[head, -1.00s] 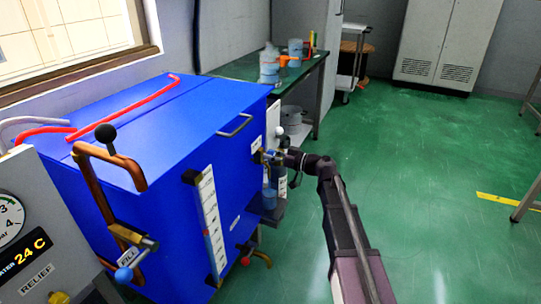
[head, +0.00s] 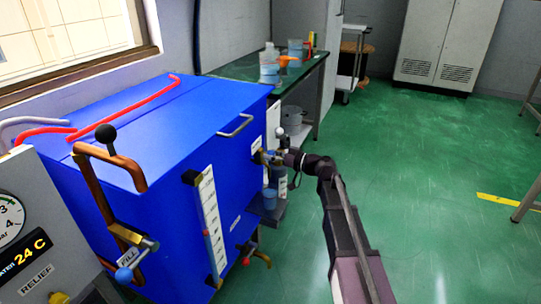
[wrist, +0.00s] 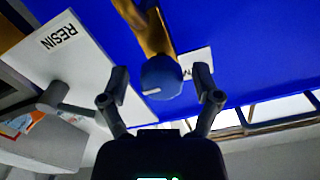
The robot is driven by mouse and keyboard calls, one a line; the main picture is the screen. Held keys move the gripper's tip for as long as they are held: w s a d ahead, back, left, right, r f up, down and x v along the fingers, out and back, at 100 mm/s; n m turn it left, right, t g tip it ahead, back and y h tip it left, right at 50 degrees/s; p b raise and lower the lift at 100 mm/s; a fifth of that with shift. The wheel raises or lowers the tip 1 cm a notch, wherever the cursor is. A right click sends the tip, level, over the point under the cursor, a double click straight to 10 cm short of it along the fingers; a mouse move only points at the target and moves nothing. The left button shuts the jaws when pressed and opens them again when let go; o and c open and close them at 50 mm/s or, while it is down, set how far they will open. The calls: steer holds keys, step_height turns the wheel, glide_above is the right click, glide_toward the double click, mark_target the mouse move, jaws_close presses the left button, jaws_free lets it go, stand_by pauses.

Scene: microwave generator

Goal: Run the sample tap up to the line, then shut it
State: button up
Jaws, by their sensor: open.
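The sample tap, a brass fitting (wrist: 150,28) with a round blue knob (wrist: 161,78), is on the blue tank's side in the wrist view. My gripper (wrist: 161,88) is open, with one finger on each side of the knob; I cannot tell whether either finger touches it. In the head view my gripper (head: 278,158) is at the tank's right side, small and partly merged with the tap. A bluish clear vessel (head: 270,197) stands below the tap on a small shelf. Its line and its liquid level are too small to read.
The blue tank (head: 190,120) fills the left, with a scale strip (head: 210,222) and a FILL valve knob (head: 123,275). A white RESIN panel (wrist: 80,65) is beside the gripper. A green bench (head: 235,68) holds vessels behind. Green floor (head: 420,200) at right is largely clear.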

steer(key=shift+s+d, duration=0.1)
steer(key=v, duration=1.1)
steer(key=shift+d, duration=0.4)
steer(key=shift+s, duration=0.15)
steer(key=s+f+m+g+h+p, duration=0.35)
steer(key=s+f+h, duration=0.45)
steer(key=s+f, duration=0.3)
steer(key=s+d+f+m+g+h+p, duration=0.1)
steer(key=s+d+f+m+g+h, duration=0.2)
steer(key=s+d+m+h, duration=0.55)
step_height(320, 180, up, 38)
steer(key=s+d+n+p, duration=0.1)
steer(key=s+d+p, duration=0.1)
steer(key=p, duration=3.6)
steer(key=shift+s+d+n, duration=0.15)
steer(key=shift+d+n, duration=0.25)
